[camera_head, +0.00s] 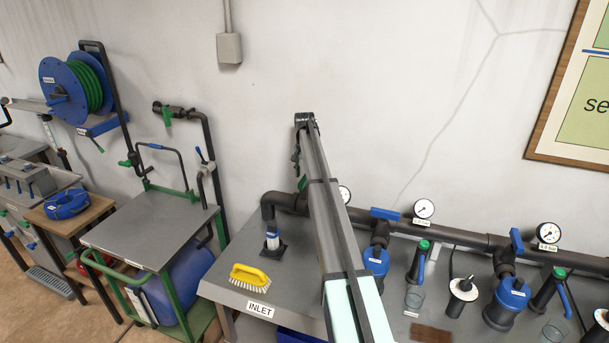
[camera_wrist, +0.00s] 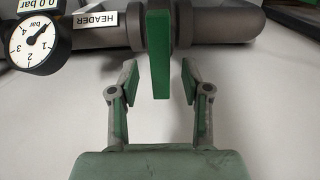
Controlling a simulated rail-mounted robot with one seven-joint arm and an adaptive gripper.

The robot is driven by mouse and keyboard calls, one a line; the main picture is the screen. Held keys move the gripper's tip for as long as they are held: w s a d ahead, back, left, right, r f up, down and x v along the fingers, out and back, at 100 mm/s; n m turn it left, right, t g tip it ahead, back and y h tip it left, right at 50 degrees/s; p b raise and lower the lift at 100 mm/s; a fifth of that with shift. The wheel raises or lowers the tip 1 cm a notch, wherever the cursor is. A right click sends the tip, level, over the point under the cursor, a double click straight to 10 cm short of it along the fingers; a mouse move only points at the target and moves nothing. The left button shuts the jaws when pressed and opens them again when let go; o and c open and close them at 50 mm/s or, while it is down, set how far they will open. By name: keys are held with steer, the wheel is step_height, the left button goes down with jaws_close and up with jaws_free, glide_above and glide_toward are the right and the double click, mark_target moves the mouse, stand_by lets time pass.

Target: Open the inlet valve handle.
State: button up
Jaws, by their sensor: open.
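A flat green valve handle (camera_wrist: 159,55) points toward my gripper in the wrist view, standing out from a grey fitting on the dark header pipe (camera_wrist: 225,25). My gripper (camera_wrist: 160,84) is open, with a green-padded finger on each side of the handle. A gap shows between each finger and the handle, and neither finger touches it. In the head view my arm reaches across the bench to the pipe near the wall. A small green part (camera_head: 302,184) shows beside the arm there, with the rest hidden behind it. The INLET label (camera_head: 260,310) is on the bench's front edge.
A pressure gauge (camera_wrist: 38,43) reading near 0 bar sits left of the handle in the wrist view, beside a HEADER label (camera_wrist: 96,19). Blue valve handles (camera_head: 385,214) and filters stand along the pipe to the right. A yellow brush (camera_head: 250,275) lies on the bench.

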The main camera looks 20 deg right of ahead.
steer(key=shift+f, duration=1.05)
jaws_close()
steer(key=shift+n, duration=0.3)
steer(key=n+b, duration=0.1)
steer(key=n, duration=0.2)
steer(key=shift+b, duration=0.35)
steer(key=n+b, duration=0.1)
steer(key=n, duration=0.4)
steer(key=n+b, duration=0.1)
steer(key=n, duration=0.3)
steer(key=shift+n, duration=0.3)
steer(key=n+b, duration=0.1)
steer(key=n, duration=0.3)
steer(key=shift+n, duration=0.4)
